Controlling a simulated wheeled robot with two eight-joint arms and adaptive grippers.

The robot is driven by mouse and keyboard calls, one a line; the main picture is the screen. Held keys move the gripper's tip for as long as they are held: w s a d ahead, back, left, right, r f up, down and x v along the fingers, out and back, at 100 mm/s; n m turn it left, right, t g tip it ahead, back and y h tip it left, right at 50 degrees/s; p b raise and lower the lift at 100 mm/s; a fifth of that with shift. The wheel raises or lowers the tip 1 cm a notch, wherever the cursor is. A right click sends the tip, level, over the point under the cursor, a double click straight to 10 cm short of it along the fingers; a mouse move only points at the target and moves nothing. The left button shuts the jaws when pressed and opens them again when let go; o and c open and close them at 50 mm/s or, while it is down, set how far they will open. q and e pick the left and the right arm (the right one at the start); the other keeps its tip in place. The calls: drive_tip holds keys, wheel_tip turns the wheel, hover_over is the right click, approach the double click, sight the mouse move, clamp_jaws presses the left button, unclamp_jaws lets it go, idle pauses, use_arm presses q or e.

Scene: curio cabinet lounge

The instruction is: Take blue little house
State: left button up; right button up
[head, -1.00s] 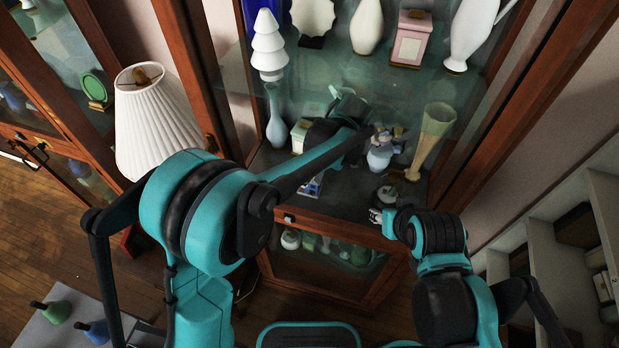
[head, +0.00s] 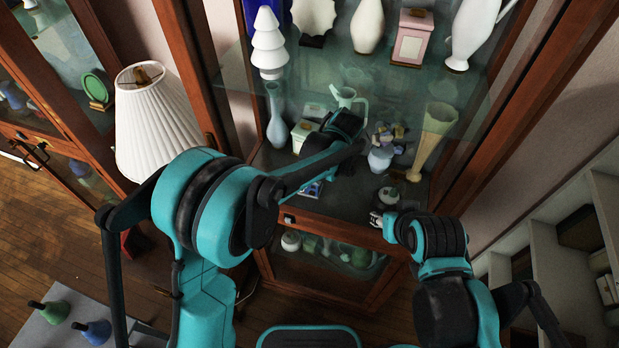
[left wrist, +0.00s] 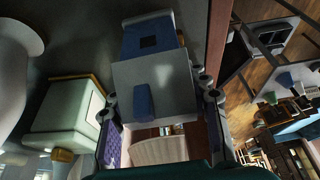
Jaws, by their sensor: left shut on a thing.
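The little house (left wrist: 155,85) fills the middle of the left wrist view, with pale grey roof faces, a blue block like a chimney and a blue part at the top. My left gripper (left wrist: 158,108) is shut on it, with a dark finger at each side. In the head view, a small blue and white part of the house (head: 312,189) shows under my left forearm at the cabinet's front; the left fingers are hidden there. My right gripper (head: 378,217) is at the cabinet's front edge, too small and covered to tell its jaws.
A white box with gold trim (left wrist: 68,112) stands left of the house and also shows in the head view (head: 303,134).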

use_arm(q)
drive_tip(key=shift+r, duration=0.1)
drive_tip(key=shift+r, duration=0.6)
wheel_tip(320, 180, up, 2)
drive_tip(key=shift+r+p, duration=0.1)
drive_tip(key=shift+p, duration=0.45)
drive_tip(key=s+a, duration=0.2)
drive_tip(key=s, duration=0.6)
drive_tip(key=s+a+p, duration=0.1)
drive_tip(key=s+a, duration=0.2)
drive_tip(key=s, duration=0.6)
drive_tip(key=shift+a, duration=0.3)
